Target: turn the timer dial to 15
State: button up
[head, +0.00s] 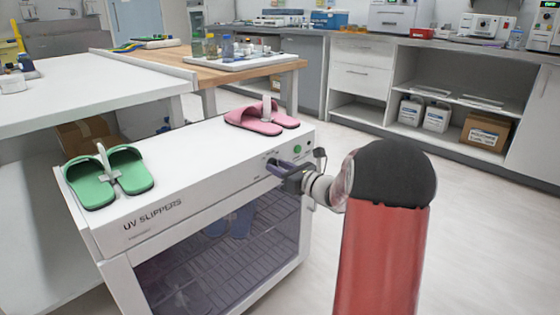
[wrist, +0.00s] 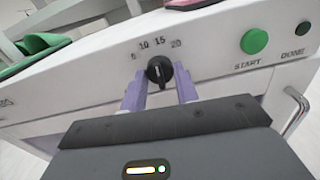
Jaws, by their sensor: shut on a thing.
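The timer dial (wrist: 159,72) is a small black knob on the white front panel of the UV slippers cabinet (head: 215,180). The numbers 5, 10, 15 and 20 are printed in an arc above it. My gripper (wrist: 160,82) has its two purple fingers on either side of the knob, shut on it. I cannot tell for sure which number the knob's pointer faces. In the head view my gripper (head: 276,168) reaches the panel's right part from the right and hides the dial.
A green START button (wrist: 254,41) and a dark DONE button (wrist: 303,28) lie right of the dial. A door handle (wrist: 297,108) sticks out below them. Green slippers (head: 109,174) and pink slippers (head: 262,120) rest on the cabinet top. The floor at right is clear.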

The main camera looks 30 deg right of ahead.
jog(key=shift+m+p, duration=0.8)
jog(key=shift+m, duration=0.3)
jog(key=o, duration=1)
jog(key=v, duration=0.8)
jog(key=shift+w, duration=0.1)
